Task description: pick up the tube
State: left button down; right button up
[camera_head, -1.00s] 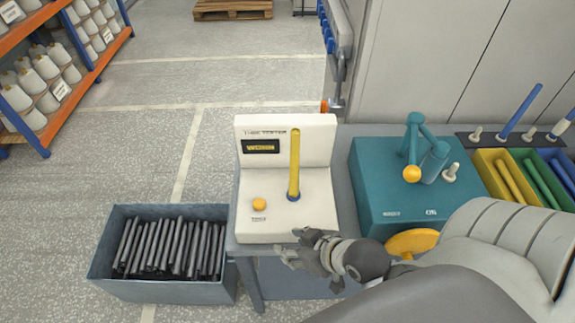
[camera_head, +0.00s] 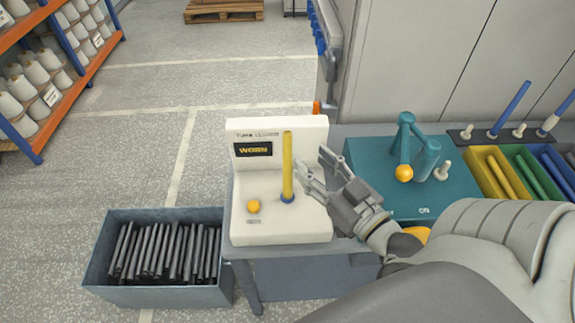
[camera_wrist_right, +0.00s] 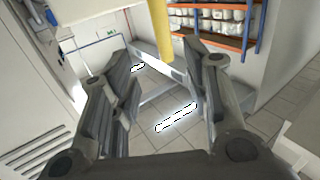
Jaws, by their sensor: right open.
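A yellow tube (camera_head: 287,165) stands upright in a blue-ringed socket on the white tester (camera_head: 307,222), whose small display reads "WORN". My right gripper (camera_head: 312,168) is just to the right of the tube, at about mid-height in the head view, with its fingers pointing up and left. It is open and empty. In the right wrist view the open fingers (camera_wrist_right: 165,85) frame a gap, and the tube's end (camera_wrist_right: 160,32) shows at the top, beyond the fingers. My left gripper is not in view.
A grey bin (camera_head: 158,296) of dark tubes stands at the lower left. A teal device (camera_head: 375,160) with an orange knob stands right of the tester. Trays of yellow, green and blue tubes (camera_head: 505,170) are at the far right. A bobbin shelf (camera_head: 85,70) is at the left.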

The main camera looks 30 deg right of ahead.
aim_at(290, 143)
jog(key=shift+w+a+r+p, duration=0.15)
jog(key=shift+w+p, duration=0.5)
jog(key=shift+w, duration=0.7)
jog(key=shift+w+a+r+p, duration=0.15)
jog(key=shift+w+p, duration=0.5)
jog(key=shift+w, duration=0.7)
jog(key=shift+w+a+r+p, duration=0.15)
jog(key=shift+w+p, duration=0.5)
jog(key=shift+w, duration=0.7)
jog(key=shift+w+d+f, duration=0.1)
jog(key=shift+w, duration=0.4)
grip_shut()
